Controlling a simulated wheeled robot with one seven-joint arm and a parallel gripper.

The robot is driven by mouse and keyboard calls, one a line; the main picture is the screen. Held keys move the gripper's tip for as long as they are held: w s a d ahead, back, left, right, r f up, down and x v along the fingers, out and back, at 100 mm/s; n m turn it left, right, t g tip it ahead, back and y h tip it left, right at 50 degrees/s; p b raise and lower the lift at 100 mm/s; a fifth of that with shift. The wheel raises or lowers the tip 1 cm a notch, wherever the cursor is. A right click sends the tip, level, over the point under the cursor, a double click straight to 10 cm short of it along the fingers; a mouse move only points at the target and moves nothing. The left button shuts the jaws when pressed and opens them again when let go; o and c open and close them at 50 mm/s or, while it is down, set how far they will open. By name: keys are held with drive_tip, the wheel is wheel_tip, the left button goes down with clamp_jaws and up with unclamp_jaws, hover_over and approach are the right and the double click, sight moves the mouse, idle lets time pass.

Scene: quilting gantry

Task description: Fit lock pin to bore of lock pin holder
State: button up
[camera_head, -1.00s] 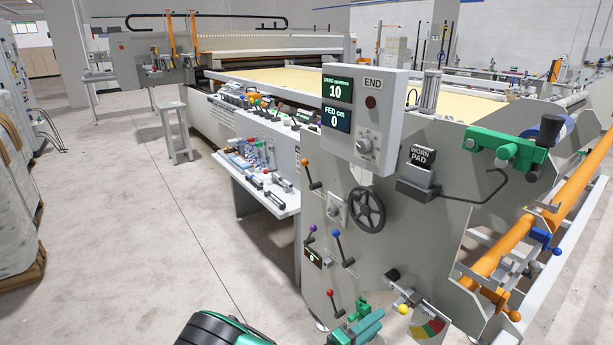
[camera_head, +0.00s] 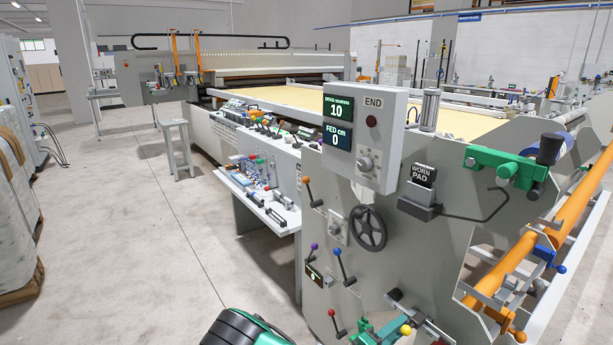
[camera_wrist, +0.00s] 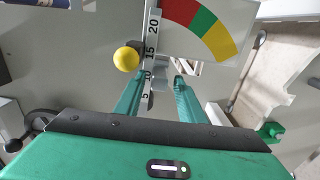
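My gripper (camera_wrist: 160,84) points at the machine's side panel, with its two green fingers apart. It also shows at the bottom of the head view (camera_head: 386,326). A yellow ball knob (camera_wrist: 126,59) sits just beyond and left of the fingertips; it also shows in the head view (camera_head: 405,330). Small grey parts (camera_wrist: 163,75) show in the gap. I cannot tell which parts are the lock pin and its holder; the bore is not visible.
A red, green and yellow sector plate (camera_wrist: 205,25) stands above right of the fingers. A handwheel (camera_head: 368,228), levers with coloured knobs (camera_head: 337,251) and a worn-pad box (camera_head: 420,188) stick out from the panel. Open floor (camera_head: 150,270) lies to the left.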

clamp_jaws()
drive_tip(key=shift+s+a, duration=0.1)
drive_tip(key=shift+a, duration=0.15)
drive_tip(key=shift+v, duration=1.15)
drive_tip(key=shift+s+a, duration=0.2)
drive_tip(key=shift+s+a+r, duration=0.1)
drive_tip(key=shift+s+a, duration=0.1)
drive_tip(key=shift+a, duration=0.1)
